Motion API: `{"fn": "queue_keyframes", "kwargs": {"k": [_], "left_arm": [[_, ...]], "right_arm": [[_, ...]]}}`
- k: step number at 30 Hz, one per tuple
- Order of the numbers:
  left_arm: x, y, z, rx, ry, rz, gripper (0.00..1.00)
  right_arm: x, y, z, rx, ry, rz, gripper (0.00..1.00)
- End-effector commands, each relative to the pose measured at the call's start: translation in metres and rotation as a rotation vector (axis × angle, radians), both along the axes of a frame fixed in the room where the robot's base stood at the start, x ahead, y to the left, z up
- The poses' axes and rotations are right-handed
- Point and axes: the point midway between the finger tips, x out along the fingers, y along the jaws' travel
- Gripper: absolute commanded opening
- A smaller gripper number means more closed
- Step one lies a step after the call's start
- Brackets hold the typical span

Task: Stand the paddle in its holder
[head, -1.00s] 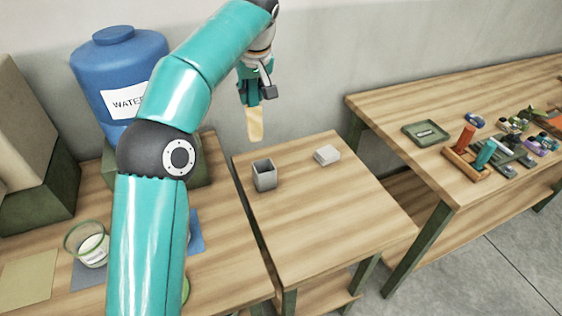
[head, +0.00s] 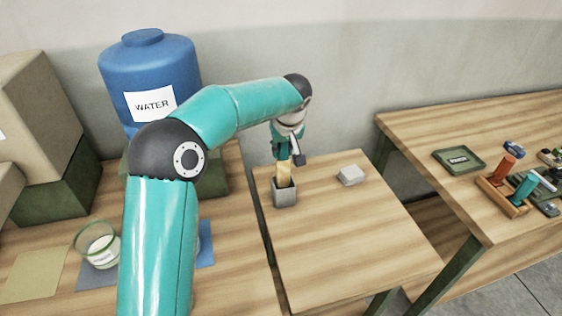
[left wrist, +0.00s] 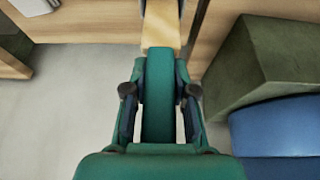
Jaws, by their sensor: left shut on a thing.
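The wooden paddle (head: 284,173) is gripped in my left gripper (head: 285,157) and hangs nearly upright. The grey square holder (head: 285,197) stands on the small middle table. The paddle's lower end overlaps the holder's opening and appears to be within its mouth. How deep it sits cannot be told. In the left wrist view the paddle (left wrist: 161,28) extends away from my shut left gripper (left wrist: 160,65). My right gripper is not in view.
A small pale block (head: 350,175) sits right of the holder on the middle table (head: 350,235). A blue water jug (head: 150,75) stands at the back left. A glass jar (head: 101,247) is on the left table. The right table holds a green tray (head: 459,160) and a wooden rack (head: 503,197).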

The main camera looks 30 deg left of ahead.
Motion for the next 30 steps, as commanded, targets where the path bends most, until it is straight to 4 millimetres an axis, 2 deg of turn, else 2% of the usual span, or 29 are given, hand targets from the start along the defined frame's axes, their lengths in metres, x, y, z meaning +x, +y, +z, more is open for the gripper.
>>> {"fn": "queue_keyframes", "kwargs": {"k": [5, 12, 24, 25, 28, 30], "left_arm": [[0.0, 0.0, -0.013, 0.0, 0.003, -0.001, 0.0], [0.0, 0.0, -0.044, 0.001, 0.002, -0.002, 0.0], [0.0, 0.0, -0.051, 0.0, 0.0, -0.001, 0.0], [0.0, 0.0, -0.049, 0.0, 0.0, -0.001, 0.31], [0.0, 0.0, -0.049, 0.0, 0.0, -0.001, 0.48], [0.0, 0.0, -0.049, 0.0, 0.0, -0.001, 0.51]], "right_arm": [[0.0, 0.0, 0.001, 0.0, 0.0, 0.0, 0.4], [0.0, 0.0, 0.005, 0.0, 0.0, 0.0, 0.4], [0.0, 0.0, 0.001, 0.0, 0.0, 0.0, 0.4], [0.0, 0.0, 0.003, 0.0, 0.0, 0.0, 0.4], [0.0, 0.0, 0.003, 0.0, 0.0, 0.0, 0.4], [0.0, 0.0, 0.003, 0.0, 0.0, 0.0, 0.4]]}}
